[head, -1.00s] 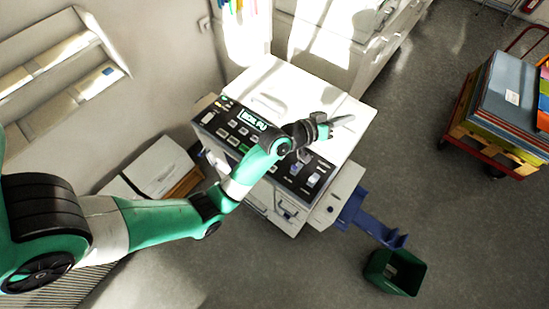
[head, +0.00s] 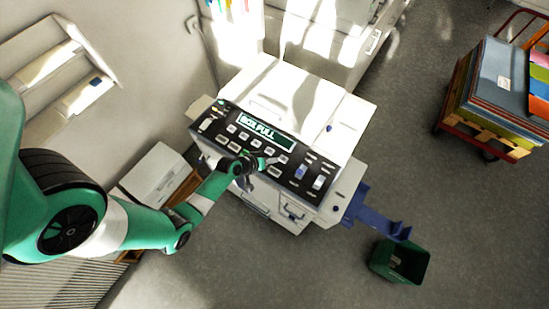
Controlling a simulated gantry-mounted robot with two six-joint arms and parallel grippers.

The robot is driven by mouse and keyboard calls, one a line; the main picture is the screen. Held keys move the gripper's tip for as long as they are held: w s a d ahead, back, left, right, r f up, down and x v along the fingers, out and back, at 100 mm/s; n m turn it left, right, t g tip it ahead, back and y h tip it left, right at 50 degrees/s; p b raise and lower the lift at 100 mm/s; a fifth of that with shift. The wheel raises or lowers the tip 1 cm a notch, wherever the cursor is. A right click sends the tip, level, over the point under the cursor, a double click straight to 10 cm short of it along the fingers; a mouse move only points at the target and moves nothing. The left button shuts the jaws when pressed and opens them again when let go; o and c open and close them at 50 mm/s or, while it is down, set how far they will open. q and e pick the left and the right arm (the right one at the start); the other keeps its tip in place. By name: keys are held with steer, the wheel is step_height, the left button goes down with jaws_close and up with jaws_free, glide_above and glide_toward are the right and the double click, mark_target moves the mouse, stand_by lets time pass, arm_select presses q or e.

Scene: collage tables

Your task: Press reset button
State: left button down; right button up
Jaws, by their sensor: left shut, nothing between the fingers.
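A white machine (head: 330,100) has a dark control panel (head: 213,114) along its front edge. The panel carries a lit display (head: 264,131) reading "BOX FULL" and several pale buttons below it. The labels are too small to read, so I cannot tell which one is the reset button. My left gripper (head: 270,163) is shut and empty, at the middle of the panel just below the display. It covers part of the button rows. I cannot tell whether its tips touch a button. My right gripper is not in view.
A blue chute (head: 375,214) sticks out from the machine's right side, near a green bin (head: 400,262) on the floor. A red cart (head: 470,124) with stacked coloured sheets stands at right. A white box (head: 157,172) lies left of the machine. The floor at lower right is clear.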

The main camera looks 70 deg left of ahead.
mark_target(273, 173)
arm_select(q)
step_height(273, 173, down, 9)
steer(key=b, duration=0.8)
steer(key=shift+r, duration=0.1)
stand_by(1.8)
steer(key=shift+f+b, duration=0.4)
steer(key=shift+b, duration=0.15)
steer(key=shift+f+b, duration=0.35)
steer(key=shift+f, duration=0.05)
stand_by(0.5)
steer(key=shift+r+p, duration=0.8)
